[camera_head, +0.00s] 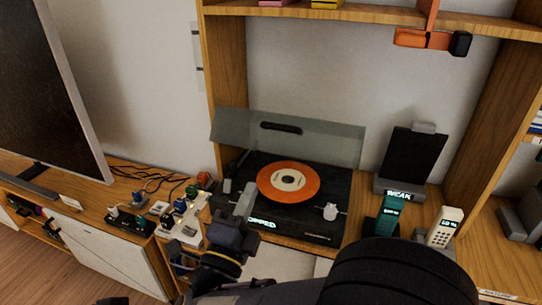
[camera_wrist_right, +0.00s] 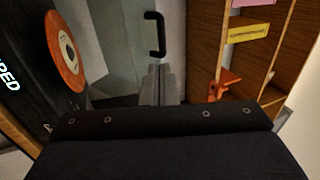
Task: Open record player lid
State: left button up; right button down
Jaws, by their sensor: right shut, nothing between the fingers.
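The record player (camera_head: 335,205) is a black box on the wooden shelf, with an orange record (camera_head: 305,193) on its platter. Its see-through grey lid (camera_head: 335,140) stands raised at the back, tilted, with a black handle (camera_head: 281,127) on it. My right gripper (camera_head: 244,198) is shut and empty over the player's front left part, apart from the handle in the head view. In the right wrist view the shut fingers (camera_wrist_right: 161,84) point toward the lid (camera_wrist_right: 115,50), with the handle (camera_wrist_right: 162,35) beyond their tips. My left gripper is not in view.
A dark tablet on a stand (camera_head: 412,160), a teal device (camera_head: 390,215) and a white handset (camera_head: 445,226) stand right of the player. Power strips with plugs (camera_head: 183,218) lie left. An orange clamp (camera_head: 424,38) hangs from the upper shelf (camera_head: 370,20).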

aim_at(276, 129)
jog(key=p+x, duration=0.3)
jog(key=x, duration=1.1)
jog(key=shift+s+p, duration=0.15)
jog(key=shift+p, duration=0.15)
jog(key=shift+g, duration=0.9)
jog(key=w+r+p, duration=0.1)
jog(key=w+d+r+p, duration=0.1)
jog(key=r+p, duration=0.1)
jog(key=w+r+p, duration=0.1)
jog(key=r, duration=0.1)
jog(key=shift+w+d+r, duration=0.15)
jog(key=shift+w+d, duration=0.15)
jog(key=shift+w, duration=0.1)
jog(key=w+r+g+p, duration=0.1)
jog(key=w+p, duration=0.1)
jog(key=w+d+r+g+y+p, duration=0.1)
jog(key=w+p, duration=0.1)
jog(key=p, duration=0.1)
jog(key=w+d+r+g+p, duration=0.1)
jog(key=w+r+p, duration=0.1)
jog(key=w+p, duration=0.1)
jog(key=shift+w+d+f+g+y+p, duration=0.1)
jog(key=shift+w+d+g+y+p, duration=0.2)
jog(key=shift+w+p, duration=0.4)
jog(key=shift+s, duration=0.15)
